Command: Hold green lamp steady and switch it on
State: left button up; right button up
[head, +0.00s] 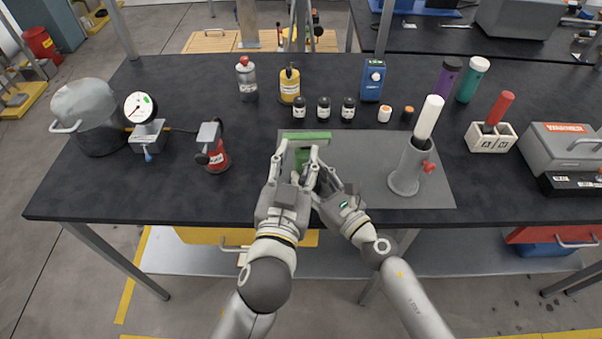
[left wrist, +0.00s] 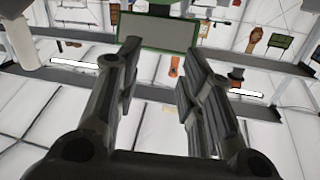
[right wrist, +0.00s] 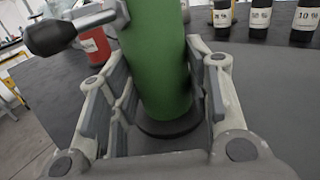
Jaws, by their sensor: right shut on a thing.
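The green lamp (head: 306,136) stands upright on the grey mat (head: 362,155), with a flat wide head on a green post. In the right wrist view its green cylindrical body (right wrist: 158,60) is between the fingers of my right gripper (head: 318,175), which is shut on it. A dark round base shows below. My left gripper (head: 298,150) is open, pointing up beside the lamp just under its head. In the left wrist view the lamp's green-edged head (left wrist: 157,30) lies beyond the spread fingertips, with nothing between them. The lamp's switch is not clearly visible.
A red canister (head: 217,158) stands to the left. Several small dark bottles (head: 324,107) stand behind the lamp. A grey tube holder (head: 408,170) with a white stick stands on the mat to the right. The front left of the bench is clear.

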aim_at(304, 174)
pick_arm(q)
jog(key=s+a+f+n+h, duration=0.2)
jog(key=s+f, duration=0.6)
jog(key=s, duration=0.4)
jog(key=x, duration=1.2)
jog(key=shift+w+a, duration=0.2)
jog(key=shift+a, duration=0.1)
jog(key=shift+c, duration=0.3)
grip_shut()
